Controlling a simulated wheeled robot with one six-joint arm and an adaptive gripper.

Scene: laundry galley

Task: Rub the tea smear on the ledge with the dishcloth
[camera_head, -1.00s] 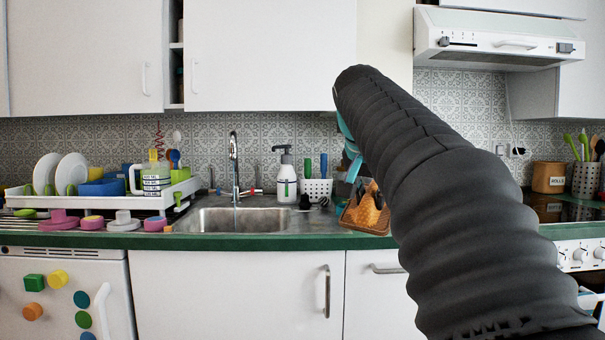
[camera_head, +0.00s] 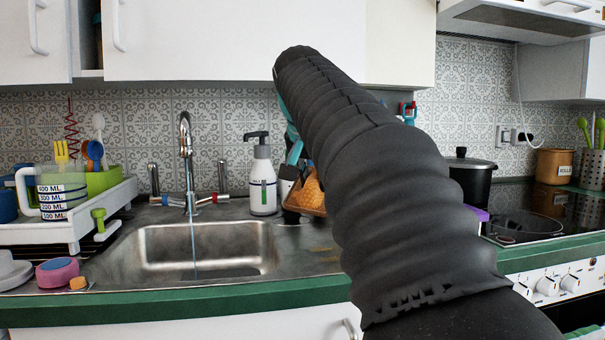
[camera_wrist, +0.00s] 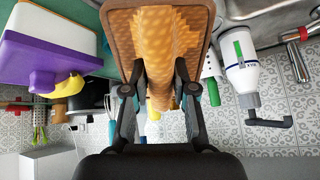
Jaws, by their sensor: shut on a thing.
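The dishcloth (camera_wrist: 155,45) is orange-yellow with a waffle pattern and a brown border. In the wrist view it spreads out at the top, and its bunched middle stands between the fingers. My gripper (camera_wrist: 155,88) is shut on that bunched part. In the head view the dishcloth (camera_head: 311,196) shows just left of my arm, which hides part of it and most of my gripper. Faint brownish marks (camera_head: 322,249) lie on the steel ledge right of the sink. I cannot tell if they are the whole tea smear; my arm covers the ledge further right.
The sink (camera_head: 195,250) with its tap (camera_head: 186,150) is at centre left. A white soap bottle (camera_head: 262,180) stands behind the ledge, close to the dishcloth in the picture. A dish rack (camera_head: 70,225) is at left. A dark pot (camera_head: 471,180) stands right of my arm.

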